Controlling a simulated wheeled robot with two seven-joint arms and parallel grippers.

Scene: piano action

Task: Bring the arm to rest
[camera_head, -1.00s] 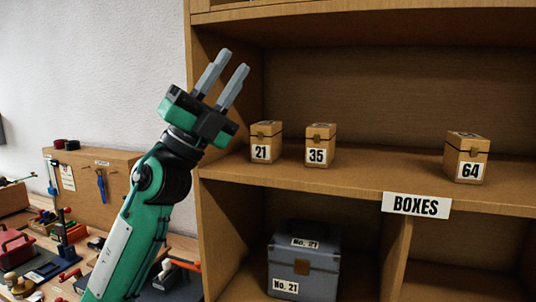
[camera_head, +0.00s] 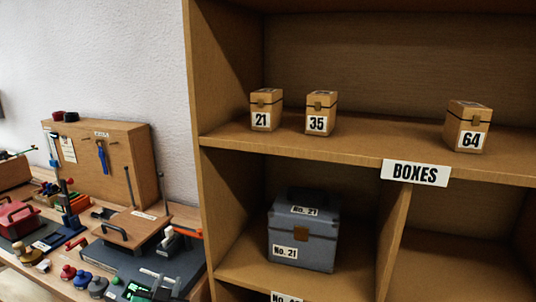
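My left gripper (camera_head: 150,286) shows only as a small green and pale grey part at the bottom edge of the head view, low in front of the workbench. Most of it and its arm are out of the picture, and whether its fingers are apart is not clear. I see nothing held in it. My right gripper is not in view.
A wooden shelf unit (camera_head: 300,152) holds small boxes 21 (camera_head: 266,108), 35 (camera_head: 320,112) and 64 (camera_head: 467,126). A grey case No. 21 (camera_head: 303,235) stands below. The bench at left holds a wooden tool panel (camera_head: 125,150), a red box (camera_head: 18,218) and several tools.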

